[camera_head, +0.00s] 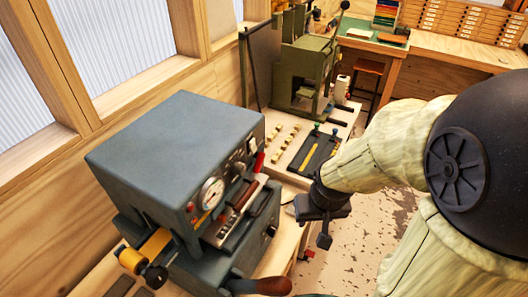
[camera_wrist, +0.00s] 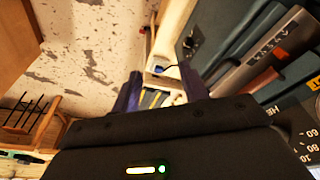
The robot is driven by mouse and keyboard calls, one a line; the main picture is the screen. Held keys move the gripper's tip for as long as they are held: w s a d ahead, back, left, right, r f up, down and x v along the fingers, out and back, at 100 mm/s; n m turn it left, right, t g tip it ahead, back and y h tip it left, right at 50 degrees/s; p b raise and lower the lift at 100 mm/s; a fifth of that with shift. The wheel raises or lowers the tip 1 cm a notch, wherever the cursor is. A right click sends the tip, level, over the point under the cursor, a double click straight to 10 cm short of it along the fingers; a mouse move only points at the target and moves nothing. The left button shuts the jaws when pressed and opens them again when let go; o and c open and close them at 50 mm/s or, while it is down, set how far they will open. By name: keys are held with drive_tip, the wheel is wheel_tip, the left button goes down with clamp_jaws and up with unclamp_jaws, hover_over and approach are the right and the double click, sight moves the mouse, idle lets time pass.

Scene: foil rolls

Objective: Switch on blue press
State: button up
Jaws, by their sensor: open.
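The blue press (camera_head: 175,140) is a large blue-grey box on the bench at the left, with a round white gauge (camera_head: 211,193), a red-handled lever (camera_head: 259,162), small knobs and a brown-handled lever low at its front. In the wrist view its front panel (camera_wrist: 265,45) fills the upper right, with the gauge's edge at the lower right. My gripper (camera_head: 325,228) hangs in front of the press, to the right of its panel and apart from it. In the wrist view my gripper (camera_wrist: 163,92) shows its two fingers spread with nothing held between them.
A green press (camera_head: 305,75) stands behind on a white-topped table (camera_head: 350,112) with small blocks and a dark tray. A wooden workbench (camera_head: 440,52) with drawers is at the back right. A wooden wall with windows borders the left. The floor to the right is clear.

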sight(253, 146)
drive_tip(key=w+d+n+t+y+b, duration=0.1)
drive_tip(key=w+d+n+t+y, duration=0.2)
drive_tip(key=w, duration=0.5)
drive_tip(key=w+d+n+t+y+b, duration=0.1)
drive_tip(key=w+d+n+t+y, duration=0.1)
drive_tip(key=w+n+t, duration=0.45)
drive_tip(key=s+r+y, duration=0.1)
drive_tip(key=y, duration=0.2)
drive_tip(key=s+r+n+g+y+b, duration=0.1)
drive_tip(key=s+y, duration=0.1)
drive_tip(key=y, duration=0.1)
drive_tip(key=s+a+r+n+g+y, duration=0.1)
drive_tip(key=y, duration=0.3)
drive_tip(key=shift+s+r, duration=0.2)
drive_tip(key=shift+r, duration=0.05)
drive_tip(key=p+x, duration=0.4)
drive_tip(key=x, duration=1.3)
drive_tip(key=shift+a, duration=0.3)
drive_tip(key=shift+f, duration=0.1)
